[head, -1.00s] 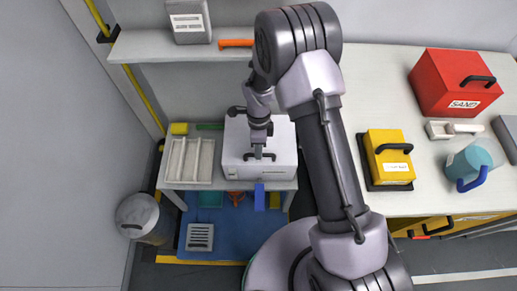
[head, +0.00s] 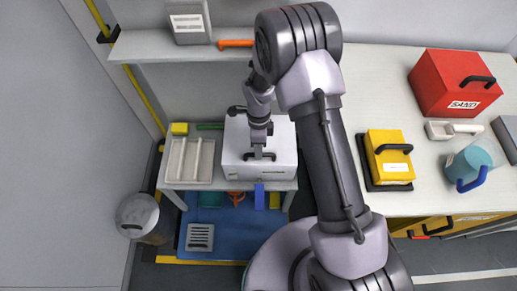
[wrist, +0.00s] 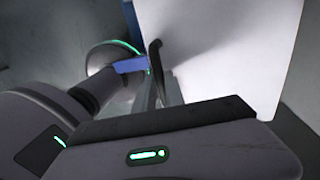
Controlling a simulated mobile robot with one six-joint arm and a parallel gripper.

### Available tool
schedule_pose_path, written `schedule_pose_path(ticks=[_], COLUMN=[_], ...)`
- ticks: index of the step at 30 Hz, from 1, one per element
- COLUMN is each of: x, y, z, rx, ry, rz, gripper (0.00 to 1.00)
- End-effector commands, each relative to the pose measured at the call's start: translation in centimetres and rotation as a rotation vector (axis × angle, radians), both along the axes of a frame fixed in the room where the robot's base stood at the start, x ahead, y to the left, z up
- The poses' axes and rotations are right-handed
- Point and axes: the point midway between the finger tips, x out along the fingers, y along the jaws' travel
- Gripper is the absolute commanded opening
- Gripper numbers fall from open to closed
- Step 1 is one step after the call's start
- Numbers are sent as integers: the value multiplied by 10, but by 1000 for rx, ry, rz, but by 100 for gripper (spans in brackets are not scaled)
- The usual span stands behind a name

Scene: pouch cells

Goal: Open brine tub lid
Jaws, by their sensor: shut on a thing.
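The white brine tub (head: 277,163) stands on the small bench left of my arm in the head view, with its lid down as far as I can tell. A dark handle (head: 260,157) sits near the front of its lid. My gripper (head: 258,153) points down at this handle and is shut on it. In the wrist view the white tub surface (wrist: 225,45) fills the upper right, and the dark handle (wrist: 156,62) shows beside it.
A shelf (head: 150,48) runs above. A yellow case (head: 389,158) and a red sand box (head: 455,82) stand on the right counter (head: 420,203). A lidded bin (head: 138,217) stands on the floor.

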Motion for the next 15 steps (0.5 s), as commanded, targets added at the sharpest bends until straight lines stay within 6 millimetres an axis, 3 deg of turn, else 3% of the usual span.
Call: schedule_pose_path(ticks=[7,15], x=[27,43], y=[0,-2], z=[52,66], rx=[2,1], ry=[-11,-16], rz=[1,4], gripper=[0,0])
